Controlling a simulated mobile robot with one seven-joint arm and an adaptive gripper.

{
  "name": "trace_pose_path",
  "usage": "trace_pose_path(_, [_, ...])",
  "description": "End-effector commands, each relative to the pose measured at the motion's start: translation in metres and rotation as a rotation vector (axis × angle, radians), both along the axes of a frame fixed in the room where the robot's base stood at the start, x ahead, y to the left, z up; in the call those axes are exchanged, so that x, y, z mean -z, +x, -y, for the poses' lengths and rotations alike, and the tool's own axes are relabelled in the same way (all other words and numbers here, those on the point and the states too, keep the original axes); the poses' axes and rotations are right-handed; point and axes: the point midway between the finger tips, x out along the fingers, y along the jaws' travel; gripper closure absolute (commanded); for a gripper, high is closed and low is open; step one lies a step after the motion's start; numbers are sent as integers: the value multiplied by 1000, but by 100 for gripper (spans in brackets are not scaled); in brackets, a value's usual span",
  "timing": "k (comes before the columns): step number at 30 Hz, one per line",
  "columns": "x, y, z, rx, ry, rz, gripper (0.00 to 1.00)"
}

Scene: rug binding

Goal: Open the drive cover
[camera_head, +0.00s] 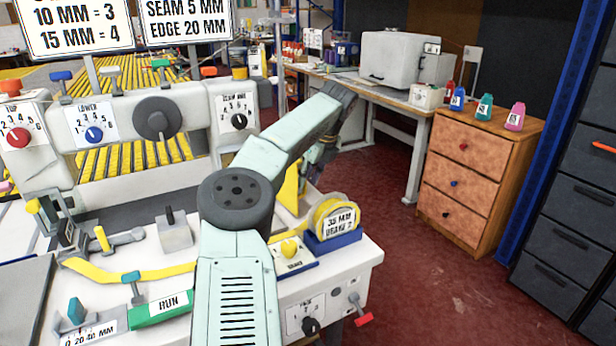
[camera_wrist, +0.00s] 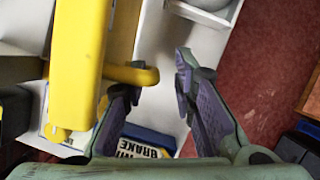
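A yellow cover (camera_wrist: 80,60), probably the drive cover, fills the upper left of the wrist view. A rounded yellow handle (camera_wrist: 135,74) sticks out from its right side. In the head view a yellow panel (camera_head: 288,192) shows partly behind my arm, likely the same cover. My gripper (camera_wrist: 155,85) is open, its two purple-padded fingers apart and nothing held. The handle's end lies near the left fingertip, toward the gap; I cannot tell if they touch.
A yellow tape roll in a blue holder (camera_head: 334,236) stands at the bench's right end, beside the yellow brake knob (camera_head: 289,247). A green RUN block (camera_head: 162,308) and dials crowd the left. Red floor (camera_head: 420,270) is clear to the right, before a wooden drawer unit (camera_head: 470,185).

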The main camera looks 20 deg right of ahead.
Motion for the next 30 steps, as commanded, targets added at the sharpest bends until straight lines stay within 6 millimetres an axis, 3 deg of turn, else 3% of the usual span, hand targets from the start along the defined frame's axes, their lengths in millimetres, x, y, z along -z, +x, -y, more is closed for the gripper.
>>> trace_pose_path(1, [-4,6,-11,-17,8,15,70])
trace_pose_path(13, [-13,4,-8,-16,7,16,70])
trace_pose_path(24, [-82,-24,11,-10,1,14,70])
trace_pose_path(30, [-106,-36,19,-5,1,6,70])
